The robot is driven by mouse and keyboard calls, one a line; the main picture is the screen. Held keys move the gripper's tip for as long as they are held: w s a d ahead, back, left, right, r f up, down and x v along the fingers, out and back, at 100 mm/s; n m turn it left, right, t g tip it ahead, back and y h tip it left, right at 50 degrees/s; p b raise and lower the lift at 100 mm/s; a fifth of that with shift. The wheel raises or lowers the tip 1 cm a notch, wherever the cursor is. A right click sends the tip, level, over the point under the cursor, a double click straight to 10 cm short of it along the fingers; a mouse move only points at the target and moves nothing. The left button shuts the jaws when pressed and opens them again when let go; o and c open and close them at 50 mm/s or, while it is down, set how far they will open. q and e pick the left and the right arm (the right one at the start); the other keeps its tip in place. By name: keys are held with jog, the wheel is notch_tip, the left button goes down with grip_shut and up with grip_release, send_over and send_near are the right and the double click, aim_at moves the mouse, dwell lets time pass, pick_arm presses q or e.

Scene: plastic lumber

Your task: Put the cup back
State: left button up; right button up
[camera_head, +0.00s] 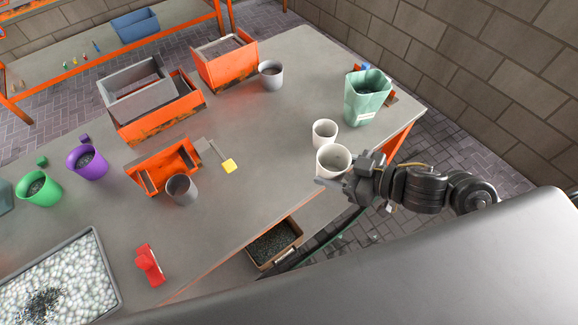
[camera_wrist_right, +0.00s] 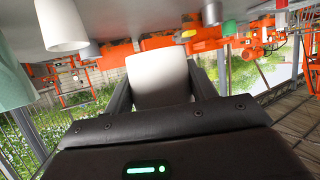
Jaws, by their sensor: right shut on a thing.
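A white cup (camera_head: 334,158) is held by my right gripper (camera_head: 338,177) near the table's right-hand front edge. The cup is upright, and its open top shows in the head view. In the right wrist view, the gripper's fingers (camera_wrist_right: 163,88) are on both sides of the white cup (camera_wrist_right: 161,75). I cannot tell whether its base touches the table. A second white cup (camera_head: 324,132) stands just behind it, and also shows in the wrist view (camera_wrist_right: 62,25). My left gripper is not in view.
A pale green container (camera_head: 367,103) stands at the right table edge. Grey cups (camera_head: 270,77) (camera_head: 181,190), orange bins (camera_head: 225,68) and a yellow-ended tool (camera_head: 229,166) are farther left. The grey table (camera_head: 265,135) is clear left of the white cups.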

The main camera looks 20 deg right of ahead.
jog(key=w+a+f+b, duration=0.35)
jog(key=w+b, duration=0.25)
jog(key=b, duration=0.4)
send_over(290, 170)
jog(key=s, duration=0.1)
jog(key=f, duration=0.4)
jog(key=shift+s+d+f, duration=0.2)
jog(key=shift+d+f, duration=0.15)
jog(key=shift+w+a+f, duration=0.2)
jog(key=shift+w+f, duration=0.2)
jog(key=shift+f, duration=0.1)
jog(key=f, duration=0.1)
jog(key=f+b, duration=0.1)
jog(key=shift+w+a+f, duration=0.2)
jog(key=shift+w+f, duration=0.05)
jog(key=shift+f, duration=0.55)
jog(key=shift+f, duration=0.15)
jog(key=o, duration=1)
